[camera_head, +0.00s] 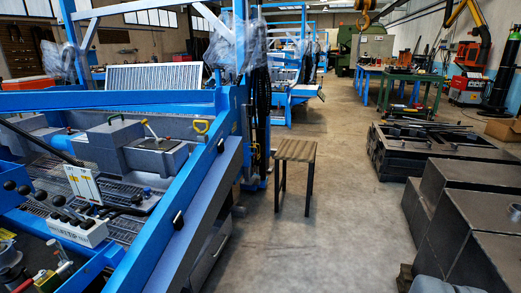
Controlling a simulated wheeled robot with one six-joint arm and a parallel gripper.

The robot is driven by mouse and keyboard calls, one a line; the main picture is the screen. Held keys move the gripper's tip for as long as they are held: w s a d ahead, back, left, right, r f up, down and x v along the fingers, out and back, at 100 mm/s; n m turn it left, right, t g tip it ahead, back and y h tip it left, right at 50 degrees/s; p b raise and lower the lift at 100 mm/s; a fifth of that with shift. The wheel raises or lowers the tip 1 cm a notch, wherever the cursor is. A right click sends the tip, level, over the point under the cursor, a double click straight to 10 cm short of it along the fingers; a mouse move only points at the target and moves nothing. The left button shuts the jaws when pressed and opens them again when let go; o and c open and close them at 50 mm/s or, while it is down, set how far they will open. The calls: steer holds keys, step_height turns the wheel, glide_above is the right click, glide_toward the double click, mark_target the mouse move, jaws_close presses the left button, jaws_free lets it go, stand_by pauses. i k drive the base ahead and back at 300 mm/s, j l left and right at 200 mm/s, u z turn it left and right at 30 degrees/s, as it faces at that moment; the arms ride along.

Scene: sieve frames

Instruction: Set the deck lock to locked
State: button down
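A blue sieve machine (160,97) fills the left side of the view. On its deck sits a grey box (110,145) with a small lever with a pale knob (152,131) on a round dark base. My gripper is not in view.
A wooden-topped stool (296,151) stands right of the machine. Grey concrete floor (330,230) is open beyond and around it. Dark metal boxes (465,215) line the right side. A green workbench (412,77) and an orange robot arm (480,20) are farther back.

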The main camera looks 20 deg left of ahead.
mark_target(150, 130)
steer(key=i+j+u, duration=0.15)
steer(key=i+u, duration=0.3)
steer(key=i, duration=0.4)
steer(key=i+l+u, duration=0.15)
steer(key=i+u, duration=0.3)
steer(key=i, duration=0.4)
steer(key=i+j, duration=0.1)
steer(key=i, duration=0.3)
steer(key=i+j+z, duration=0.1)
steer(key=i, duration=0.25)
